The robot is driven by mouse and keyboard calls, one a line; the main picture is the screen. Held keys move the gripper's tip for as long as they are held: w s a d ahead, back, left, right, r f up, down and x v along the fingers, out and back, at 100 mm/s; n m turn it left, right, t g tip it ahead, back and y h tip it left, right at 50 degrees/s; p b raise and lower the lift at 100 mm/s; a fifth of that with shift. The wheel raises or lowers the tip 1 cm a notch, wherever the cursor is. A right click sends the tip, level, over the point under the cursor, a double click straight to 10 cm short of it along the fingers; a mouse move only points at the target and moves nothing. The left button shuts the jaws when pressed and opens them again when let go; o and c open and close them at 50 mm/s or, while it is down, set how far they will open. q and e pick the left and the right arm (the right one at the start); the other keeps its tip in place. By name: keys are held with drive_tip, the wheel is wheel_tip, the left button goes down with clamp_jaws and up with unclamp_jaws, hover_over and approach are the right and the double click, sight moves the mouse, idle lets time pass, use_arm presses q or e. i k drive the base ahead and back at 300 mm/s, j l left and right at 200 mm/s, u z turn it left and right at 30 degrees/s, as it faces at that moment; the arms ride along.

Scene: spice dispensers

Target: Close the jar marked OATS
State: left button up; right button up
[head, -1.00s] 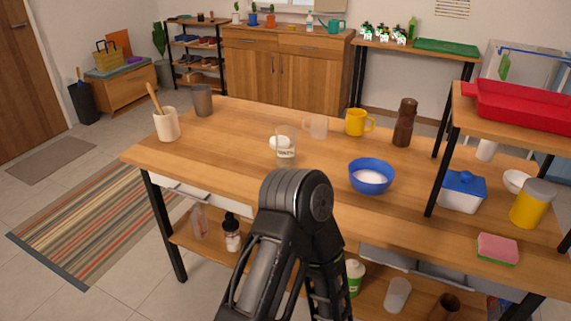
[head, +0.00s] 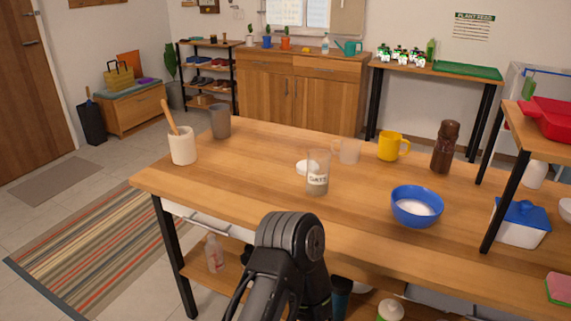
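A clear open-topped jar with a white label reading OATS (head: 317,181) stands upright on the wooden table (head: 250,165), near its middle. A round white lid (head: 302,167) lies on the table just left of and behind the jar, partly seen past the glass. The jar's mouth looks uncovered. A bent dark arm link of mine rises at the bottom centre, in front of the table's near edge and apart from the jar. Neither of my grippers shows in the head view.
A clear mug (head: 349,151), yellow mug (head: 391,146), brown grinder (head: 445,148) and blue bowl (head: 417,207) stand right of the jar. A crock with a wooden spoon (head: 183,147) and a grey cup (head: 220,122) stand left. The table's left-centre is clear.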

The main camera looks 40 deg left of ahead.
sight(318, 170)
drive_tip(key=i+j+u, duration=0.1)
drive_tip(key=j, duration=0.3)
drive_tip(key=j+u, duration=0.15)
drive_tip(key=j, duration=0.25)
drive_tip(key=i+j+u, duration=0.1)
drive_tip(key=j, duration=0.3)
drive_tip(key=i+j+u, duration=0.1)
drive_tip(key=j, duration=0.25)
drive_tip(key=i, duration=0.1)
